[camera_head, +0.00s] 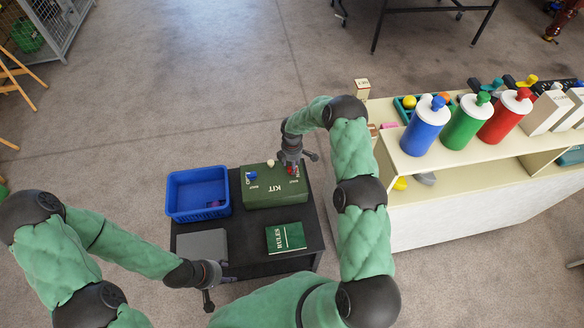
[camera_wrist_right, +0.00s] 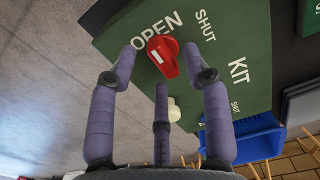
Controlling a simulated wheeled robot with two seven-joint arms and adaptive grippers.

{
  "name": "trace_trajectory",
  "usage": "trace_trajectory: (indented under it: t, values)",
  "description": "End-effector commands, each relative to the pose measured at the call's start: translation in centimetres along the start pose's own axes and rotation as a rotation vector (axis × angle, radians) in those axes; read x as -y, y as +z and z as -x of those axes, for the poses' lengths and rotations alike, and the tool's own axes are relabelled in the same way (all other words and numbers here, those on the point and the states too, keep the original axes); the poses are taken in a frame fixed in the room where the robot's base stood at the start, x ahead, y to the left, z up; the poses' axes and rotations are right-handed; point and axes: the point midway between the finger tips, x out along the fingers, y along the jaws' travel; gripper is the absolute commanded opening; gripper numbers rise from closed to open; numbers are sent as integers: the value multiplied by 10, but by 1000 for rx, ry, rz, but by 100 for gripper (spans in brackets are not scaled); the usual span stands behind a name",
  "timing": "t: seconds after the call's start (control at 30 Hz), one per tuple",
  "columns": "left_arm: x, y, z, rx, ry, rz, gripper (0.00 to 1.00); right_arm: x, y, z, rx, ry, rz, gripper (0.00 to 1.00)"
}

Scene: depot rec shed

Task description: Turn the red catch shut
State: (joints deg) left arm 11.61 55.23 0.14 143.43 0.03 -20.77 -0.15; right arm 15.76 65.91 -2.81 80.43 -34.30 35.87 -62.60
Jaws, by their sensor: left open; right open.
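The green kit box (camera_head: 262,198) stands on the low black table, its lid facing up. The red catch (camera_wrist_right: 168,62) is on the lid by the word OPEN, with SHUT printed to its right in the wrist view. In the head view the red catch (camera_head: 293,171) is mostly hidden by my right gripper (camera_head: 296,160). In the wrist view my right gripper (camera_wrist_right: 160,65) is open, its fingers spread around the red catch; I cannot tell whether they touch it. My left gripper (camera_head: 214,288) is open and empty near the table's front left corner.
A blue catch (camera_head: 251,176) and a cream knob (camera_head: 270,163) share the lid. A blue crate (camera_head: 184,214), a grey box (camera_head: 203,245) and a green rules book (camera_head: 286,237) are close by. A cream shelf unit (camera_head: 425,228) with bottles stands at right.

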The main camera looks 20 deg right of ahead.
Motion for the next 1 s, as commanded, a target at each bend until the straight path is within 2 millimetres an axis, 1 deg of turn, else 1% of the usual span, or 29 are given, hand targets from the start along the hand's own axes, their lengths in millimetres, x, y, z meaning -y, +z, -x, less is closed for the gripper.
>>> trace_trajectory:
  t: [0.03,0.13,0.47,0.5,0.57,0.6,0.67,1.0]
  values:
    - [1,0,-3,0,0,0,52,0,0,-7,0,0,-1,49]
    - [2,0,-4,0,0,0,52,0,0,-13,0,1,-1,49]
    - [2,0,-4,0,0,0,52,0,0,-16,0,1,-1,49]
    - [2,0,-4,0,0,0,52,0,0,-16,0,1,-1,46]
    - [2,0,-4,0,0,0,52,0,0,-16,0,1,-1,29]
    - [2,0,-4,0,0,0,52,0,0,-15,0,1,-1,18]
    - [2,0,-4,0,0,0,52,0,0,-15,0,1,-1,1]
    - [2,0,-6,0,0,0,52,0,0,-16,0,1,-22,0]
